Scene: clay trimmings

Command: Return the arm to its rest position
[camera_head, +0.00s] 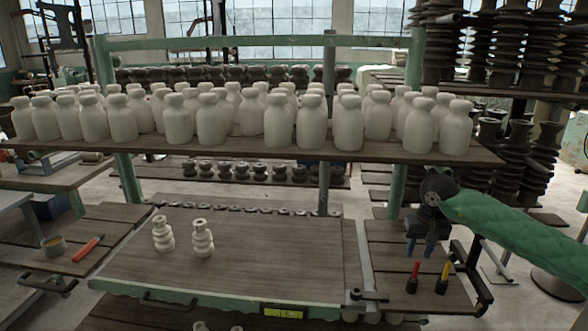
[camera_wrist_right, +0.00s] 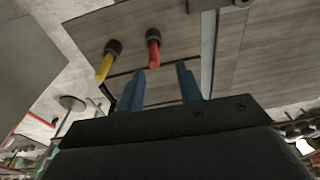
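My right arm (camera_head: 520,225), in a green quilted sleeve, reaches in from the right in the head view. Its right gripper (camera_head: 421,246) hangs above the right side shelf with its blue fingers pointing down. In the right wrist view the two fingers (camera_wrist_right: 161,72) stand apart with nothing between them, so the gripper is open and empty. My left arm and gripper are not in view.
A red-handled tool (camera_head: 415,272) and a yellow-handled tool (camera_head: 443,276) stand upright close below the right gripper. Two small ribbed clay pieces (camera_head: 163,235) (camera_head: 202,238) stand on the workbench (camera_head: 270,265). A shelf (camera_head: 270,151) of white bottle-shaped pieces crosses above.

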